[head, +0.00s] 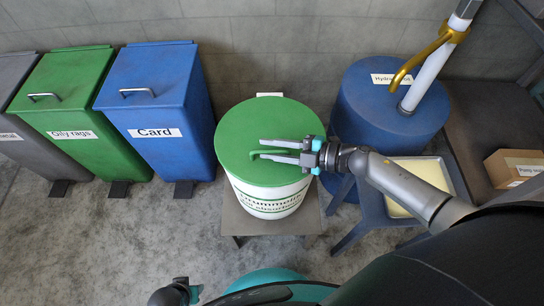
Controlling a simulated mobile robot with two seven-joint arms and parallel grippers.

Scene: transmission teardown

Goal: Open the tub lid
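The tub (268,198) is white with green lettering and stands on a low grey stand. Its round green lid (239,122) lies flat on top, closed. A green handle (257,153) sits near the lid's middle. My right gripper (266,149) reaches in from the right over the lid. Its two grey fingers are apart, one on each side of the handle in the picture. I cannot tell whether they touch it. Part of my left arm's end (182,291) shows at the bottom edge; its fingers cannot be made out.
A blue Card bin (157,90), a green Oily rags bin (68,92) and a grey bin (30,150) stand left. A blue drum (372,110) with a gold and white pump stands behind right. A cream tray (436,172) and a cardboard box (506,166) are at the right.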

